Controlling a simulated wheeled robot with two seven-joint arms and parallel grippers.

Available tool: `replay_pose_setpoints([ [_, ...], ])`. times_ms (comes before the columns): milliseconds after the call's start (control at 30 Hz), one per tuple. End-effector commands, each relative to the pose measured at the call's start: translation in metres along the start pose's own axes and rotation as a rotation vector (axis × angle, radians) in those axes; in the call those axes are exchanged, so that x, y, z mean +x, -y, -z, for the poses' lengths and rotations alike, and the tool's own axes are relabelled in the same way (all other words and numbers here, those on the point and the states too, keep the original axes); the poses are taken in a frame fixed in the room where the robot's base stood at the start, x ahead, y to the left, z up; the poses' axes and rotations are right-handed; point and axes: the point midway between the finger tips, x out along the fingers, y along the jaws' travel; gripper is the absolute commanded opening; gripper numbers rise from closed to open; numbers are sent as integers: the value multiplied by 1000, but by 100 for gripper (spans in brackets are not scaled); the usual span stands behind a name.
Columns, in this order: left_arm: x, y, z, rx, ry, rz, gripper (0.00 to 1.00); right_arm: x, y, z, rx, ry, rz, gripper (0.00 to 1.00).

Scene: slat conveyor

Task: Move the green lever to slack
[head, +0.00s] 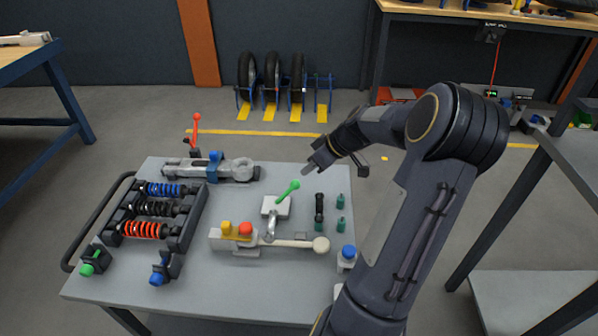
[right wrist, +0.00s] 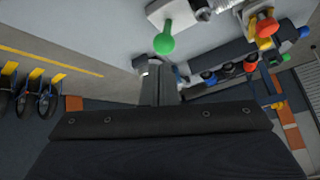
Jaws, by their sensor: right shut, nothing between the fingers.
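The green lever (head: 288,191) stands on a pale square block (head: 270,206) near the middle of the grey table. It leans up and to the right, with its round green end at the top. In the right wrist view the green knob (right wrist: 165,43) shows just beyond the fingertips, with its pale block behind it. My right gripper (head: 308,170) is shut and empty, above and to the right of the knob in the head view, and looks apart from it. The right wrist view also shows its closed fingers (right wrist: 155,72). Slack markings cannot be read. My left gripper is out of view.
A rack with blue, black and red coils (head: 143,229) is at left. A yellow-and-red-knobbed unit (head: 233,234) with a long arm lies in front. Small green bottles (head: 340,223) stand at right.

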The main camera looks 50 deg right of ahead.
Motion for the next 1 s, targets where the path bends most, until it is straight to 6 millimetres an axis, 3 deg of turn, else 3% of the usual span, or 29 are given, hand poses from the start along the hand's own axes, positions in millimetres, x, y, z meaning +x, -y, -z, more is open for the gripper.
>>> replay_pose_setpoints([
  [100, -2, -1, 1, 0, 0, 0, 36, -19, 1, 4, -3, -5, -2, 0],
  [267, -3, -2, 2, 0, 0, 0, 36, -30, 2, 6, -6, -8, 1, 0],
  [867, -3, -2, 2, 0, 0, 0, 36, -30, 3, 7, -7, -11, 2, 0],
  [1000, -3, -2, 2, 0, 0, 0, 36, -30, 20, 15, -7, 5, 10, 0],
])
